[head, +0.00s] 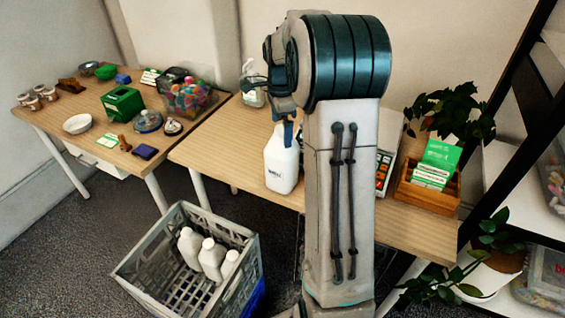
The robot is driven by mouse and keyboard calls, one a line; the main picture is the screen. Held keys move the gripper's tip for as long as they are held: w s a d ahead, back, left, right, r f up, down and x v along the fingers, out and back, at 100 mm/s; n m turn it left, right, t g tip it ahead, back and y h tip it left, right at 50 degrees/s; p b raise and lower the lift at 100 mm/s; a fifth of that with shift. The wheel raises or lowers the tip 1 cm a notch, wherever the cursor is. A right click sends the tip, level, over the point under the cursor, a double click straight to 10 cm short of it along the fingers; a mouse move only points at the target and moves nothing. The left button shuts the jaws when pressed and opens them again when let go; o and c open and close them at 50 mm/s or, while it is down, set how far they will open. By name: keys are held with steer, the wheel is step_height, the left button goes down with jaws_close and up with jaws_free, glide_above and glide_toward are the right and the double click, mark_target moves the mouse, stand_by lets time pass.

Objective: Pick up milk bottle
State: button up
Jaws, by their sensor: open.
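A white milk bottle (281,166) with a dark label stands upright on the front edge of the right wooden table (212,150). My gripper (286,128) is open, pointing down at the top of this bottle. A blue finger shows at the bottle's neck; I cannot tell whether it touches. My arm hides the area just right of the bottle.
A clear pump bottle (254,96) stands behind my gripper. A keypad device (383,172) and a wooden box of green-white cards (428,190) are to the right. The left table (62,122) holds a green box (122,104) and small items. Potted plants (492,270) and shelves stand far right.

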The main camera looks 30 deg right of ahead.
mark_target(282, 137)
step_height(282, 137, down, 4)
steer(key=shift+w+d+f, duration=0.1)
steer(key=shift+f, duration=0.1)
steer(key=c, duration=1.1)
steer(key=shift+r, duration=0.1)
